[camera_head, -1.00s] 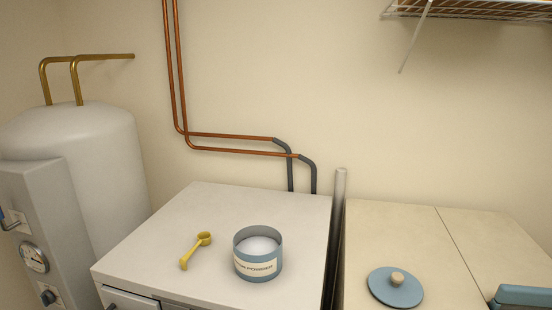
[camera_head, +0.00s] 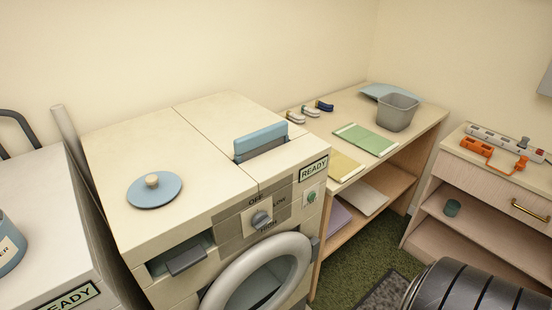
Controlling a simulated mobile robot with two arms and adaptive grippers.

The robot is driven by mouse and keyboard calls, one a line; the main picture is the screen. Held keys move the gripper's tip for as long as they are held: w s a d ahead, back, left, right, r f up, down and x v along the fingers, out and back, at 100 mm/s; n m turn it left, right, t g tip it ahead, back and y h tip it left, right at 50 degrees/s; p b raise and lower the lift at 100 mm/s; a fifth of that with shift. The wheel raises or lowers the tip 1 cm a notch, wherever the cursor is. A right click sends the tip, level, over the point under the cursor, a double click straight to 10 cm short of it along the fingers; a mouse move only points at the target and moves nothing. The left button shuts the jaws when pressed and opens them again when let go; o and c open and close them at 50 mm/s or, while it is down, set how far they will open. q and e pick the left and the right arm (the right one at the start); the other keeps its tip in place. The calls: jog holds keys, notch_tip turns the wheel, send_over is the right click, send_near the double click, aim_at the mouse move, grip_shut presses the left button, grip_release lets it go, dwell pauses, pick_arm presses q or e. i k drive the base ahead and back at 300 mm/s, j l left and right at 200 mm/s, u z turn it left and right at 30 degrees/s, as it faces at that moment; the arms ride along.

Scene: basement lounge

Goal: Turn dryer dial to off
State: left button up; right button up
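The dryer (camera_head: 216,183) is the cream machine in the middle of the head view, with a round door (camera_head: 262,275) that looks shut. Its dial (camera_head: 261,219) is a small grey knob on the front panel above the door. The word OFF is printed above the dial, LOW to its right, and another word below it is partly covered. I cannot tell clearly where the dial's pointer stands. A READY label and a small green button or lamp (camera_head: 311,196) are at the panel's right end.
A blue round lid (camera_head: 154,190) lies on the dryer top, and a blue flap (camera_head: 260,141) stands up there. A white machine (camera_head: 45,210) with a powder tub (camera_head: 8,245) is at left. A wooden bench (camera_head: 421,118) stands right. Green carpet (camera_head: 350,262) shows between.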

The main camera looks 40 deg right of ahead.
aim_at(261, 219)
jog(key=z, duration=1.05)
